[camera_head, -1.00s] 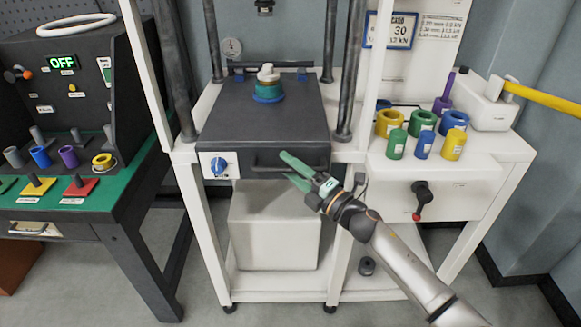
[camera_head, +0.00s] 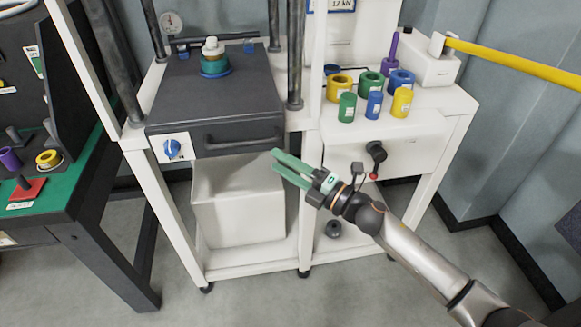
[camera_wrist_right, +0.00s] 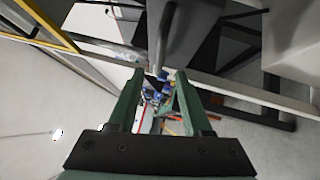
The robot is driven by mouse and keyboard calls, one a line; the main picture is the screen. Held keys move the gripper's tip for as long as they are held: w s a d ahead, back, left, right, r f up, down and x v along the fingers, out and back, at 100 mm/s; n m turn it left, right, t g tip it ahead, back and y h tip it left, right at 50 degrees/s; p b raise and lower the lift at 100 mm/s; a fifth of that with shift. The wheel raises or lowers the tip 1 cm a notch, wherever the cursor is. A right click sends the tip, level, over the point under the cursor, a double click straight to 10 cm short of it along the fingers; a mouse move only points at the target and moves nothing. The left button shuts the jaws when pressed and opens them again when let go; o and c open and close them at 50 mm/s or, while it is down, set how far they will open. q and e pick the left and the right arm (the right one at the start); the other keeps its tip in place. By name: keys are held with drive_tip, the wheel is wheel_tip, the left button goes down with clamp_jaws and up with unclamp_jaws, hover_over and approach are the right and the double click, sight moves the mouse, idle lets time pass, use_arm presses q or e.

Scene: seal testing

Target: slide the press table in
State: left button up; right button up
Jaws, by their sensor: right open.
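The press table (camera_head: 215,100) is a dark grey slab between the posts of the white press frame, with a bar handle (camera_head: 243,139) on its front face. A stack with a white top and a teal and blue base (camera_head: 215,60) stands upright on it. My right gripper (camera_head: 275,162) is open and empty, below and right of the handle, and looks apart from it. Its two green fingers also show spread in the right wrist view (camera_wrist_right: 152,90), with nothing between them. My left gripper is not in view.
A white box (camera_head: 238,205) stands under the press table. Several coloured rings and cylinders stand on the white side table (camera_head: 430,122), which has a crank (camera_head: 376,155) in front. A green-topped bench (camera_head: 85,165) is at left.

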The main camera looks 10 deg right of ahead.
drive_tip(key=shift+v, duration=0.9)
idle(0.4)
idle(0.7)
